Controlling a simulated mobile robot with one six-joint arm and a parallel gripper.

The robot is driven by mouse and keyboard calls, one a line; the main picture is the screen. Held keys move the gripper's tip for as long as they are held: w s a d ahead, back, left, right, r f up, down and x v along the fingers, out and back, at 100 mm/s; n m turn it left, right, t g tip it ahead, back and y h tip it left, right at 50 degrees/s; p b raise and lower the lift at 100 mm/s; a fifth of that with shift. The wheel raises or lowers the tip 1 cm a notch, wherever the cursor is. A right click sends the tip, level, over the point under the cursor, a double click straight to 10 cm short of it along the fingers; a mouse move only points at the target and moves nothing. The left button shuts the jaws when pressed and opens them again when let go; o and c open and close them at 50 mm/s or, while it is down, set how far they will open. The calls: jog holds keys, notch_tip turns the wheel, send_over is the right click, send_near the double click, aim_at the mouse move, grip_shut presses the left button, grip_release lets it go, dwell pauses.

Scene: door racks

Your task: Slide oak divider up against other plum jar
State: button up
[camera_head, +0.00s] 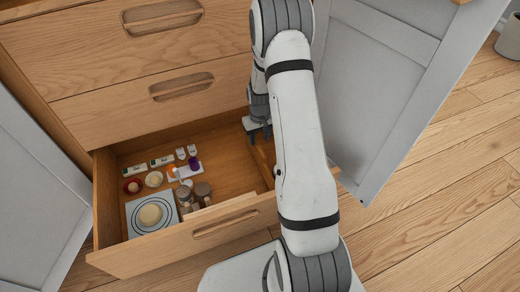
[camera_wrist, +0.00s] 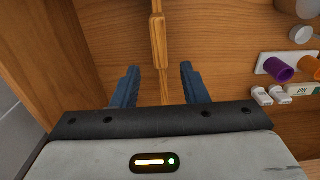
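The oak divider (camera_wrist: 163,88) is a thin upright board in the open drawer, with a thicker grip block (camera_wrist: 158,42) on its top. In the head view the divider (camera_head: 262,164) shows at the drawer's right, partly hidden by my arm. My gripper (camera_wrist: 160,66) is open, one blue finger on each side of the divider with gaps. In the head view my gripper (camera_head: 258,132) is over the drawer's back right. One plum jar (camera_wrist: 279,69) lies on a white tray; it also shows in the head view (camera_head: 194,163). I see no second plum jar.
The drawer (camera_head: 245,218) holds an orange jar (camera_head: 172,171), small white bottles (camera_head: 186,152), label boxes, bowls, glass jars (camera_head: 202,190) and a round-patterned mat (camera_head: 134,206). Bare drawer floor (camera_head: 228,172) lies between these and the divider. A grey door (camera_head: 385,85) stands open at right.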

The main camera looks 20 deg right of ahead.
aim_at(260, 148)
notch_tip(260, 148, down, 7)
jog(key=b, duration=0.2)
jog(key=shift+b, duration=0.3)
grip_shut()
dwell(0.4)
